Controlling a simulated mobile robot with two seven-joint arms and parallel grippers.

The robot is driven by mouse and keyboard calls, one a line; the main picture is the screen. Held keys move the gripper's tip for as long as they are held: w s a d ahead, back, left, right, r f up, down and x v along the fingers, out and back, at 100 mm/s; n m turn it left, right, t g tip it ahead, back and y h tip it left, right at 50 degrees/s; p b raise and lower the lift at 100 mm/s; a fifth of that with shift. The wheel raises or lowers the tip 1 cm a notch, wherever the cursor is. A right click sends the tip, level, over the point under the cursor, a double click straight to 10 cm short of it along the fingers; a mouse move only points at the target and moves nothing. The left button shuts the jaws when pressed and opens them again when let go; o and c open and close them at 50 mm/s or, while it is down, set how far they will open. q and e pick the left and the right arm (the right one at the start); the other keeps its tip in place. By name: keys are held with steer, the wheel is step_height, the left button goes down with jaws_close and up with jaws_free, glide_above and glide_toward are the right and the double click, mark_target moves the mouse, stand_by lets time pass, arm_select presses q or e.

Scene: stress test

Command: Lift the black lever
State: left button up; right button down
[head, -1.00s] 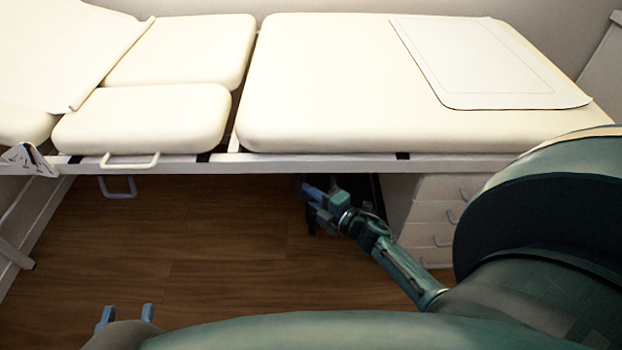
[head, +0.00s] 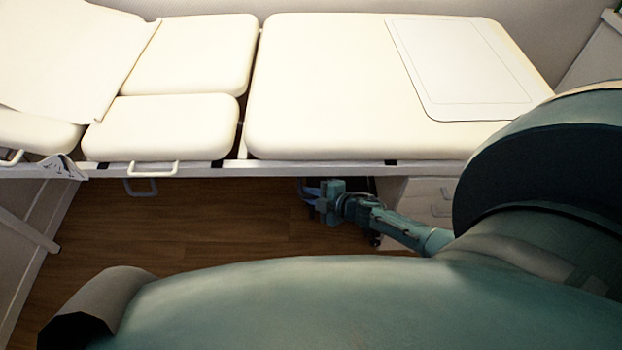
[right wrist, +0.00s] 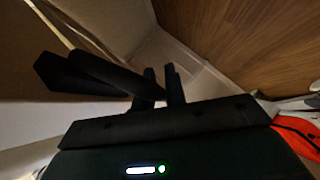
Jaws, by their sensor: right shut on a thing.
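A black lever (right wrist: 85,74) shows in the right wrist view as a dark bar that runs in from the left to the fingers. My right gripper (right wrist: 162,86) is shut on its right end there. In the head view my right gripper (head: 311,191) is low under the front edge of the bed, right of the middle. The lever cannot be made out in the shade there. My left gripper is not in view.
A cream padded bed (head: 345,90) spans the back, with a white sheet (head: 465,70) on its right part. A white drawer cabinet (head: 425,196) stands under the bed, right of my gripper. Two handles (head: 150,168) hang at the left front edge. Wooden floor (head: 230,225) is clear left of the gripper.

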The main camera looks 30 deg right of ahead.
steer(key=shift+d, duration=0.15)
stand_by(0.3)
steer(key=c, duration=1.7)
jaws_free()
steer(key=p+v, duration=0.3)
steer(key=v, duration=1)
steer(key=shift+r+p, duration=0.15)
steer(key=shift+p, duration=0.2)
steer(key=shift+s, duration=0.15)
